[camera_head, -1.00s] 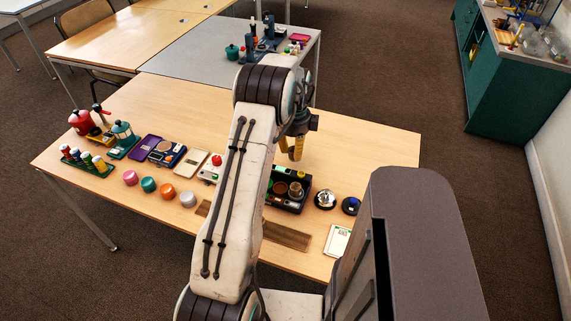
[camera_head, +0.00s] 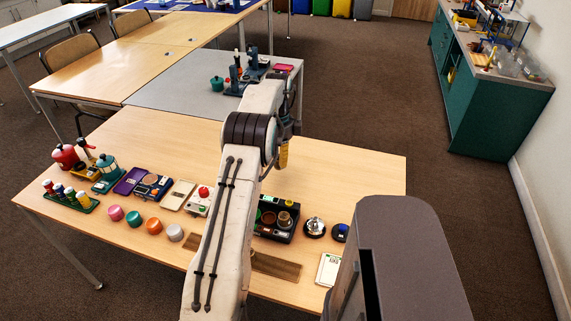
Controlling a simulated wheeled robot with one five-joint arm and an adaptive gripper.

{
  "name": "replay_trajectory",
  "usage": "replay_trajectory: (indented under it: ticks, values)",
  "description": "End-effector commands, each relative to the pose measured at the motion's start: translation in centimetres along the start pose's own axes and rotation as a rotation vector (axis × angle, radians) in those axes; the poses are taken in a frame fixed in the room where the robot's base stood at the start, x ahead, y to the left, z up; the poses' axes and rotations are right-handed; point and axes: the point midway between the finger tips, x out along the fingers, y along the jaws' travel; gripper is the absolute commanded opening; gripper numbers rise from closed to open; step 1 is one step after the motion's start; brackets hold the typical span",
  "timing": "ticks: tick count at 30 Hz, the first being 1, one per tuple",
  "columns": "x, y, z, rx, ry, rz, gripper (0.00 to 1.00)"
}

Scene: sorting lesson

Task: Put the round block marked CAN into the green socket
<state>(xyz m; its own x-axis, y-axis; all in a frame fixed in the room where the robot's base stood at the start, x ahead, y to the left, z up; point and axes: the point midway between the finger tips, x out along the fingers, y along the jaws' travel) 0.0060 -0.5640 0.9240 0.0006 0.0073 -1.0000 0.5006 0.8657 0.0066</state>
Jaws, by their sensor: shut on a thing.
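My gripper (camera_head: 283,155) shows only in part, as yellow fingers behind my arm above the far middle of the near table. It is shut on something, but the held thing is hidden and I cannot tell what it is. A black tray (camera_head: 291,237) on the table, partly behind my arm, has green and brown round places and a beige cylinder (camera_head: 285,219). I cannot tell for sure which place is the green socket. No marking CAN can be read anywhere, so I cannot pick out that round block.
Pink (camera_head: 116,213), teal (camera_head: 133,218), orange (camera_head: 154,226) and white (camera_head: 175,232) round pieces stand in a row left of my arm. A bell (camera_head: 315,227) and a blue-topped button (camera_head: 340,232) are right of the tray.

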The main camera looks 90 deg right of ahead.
Motion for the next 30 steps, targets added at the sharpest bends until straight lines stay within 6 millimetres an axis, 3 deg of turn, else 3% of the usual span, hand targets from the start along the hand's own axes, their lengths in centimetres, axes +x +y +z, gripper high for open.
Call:
replay_trajectory:
  ticks: [6, 14, 19, 23, 30]
  values:
    - [-1.0, 1.9, 2.1, -0.048, 0.002, 0.002, 0.08]
    - [-0.9, 4.5, 3.1, -0.086, 0.003, 0.005, 0.08]
    - [-0.1, 7.3, 3.4, -0.140, 0.006, 0.009, 0.08]
    - [1.1, 9.6, 3.0, -0.268, 0.009, 0.016, 0.08]
    - [4.2, 12.6, 1.2, -0.648, 0.010, 0.036, 0.08]
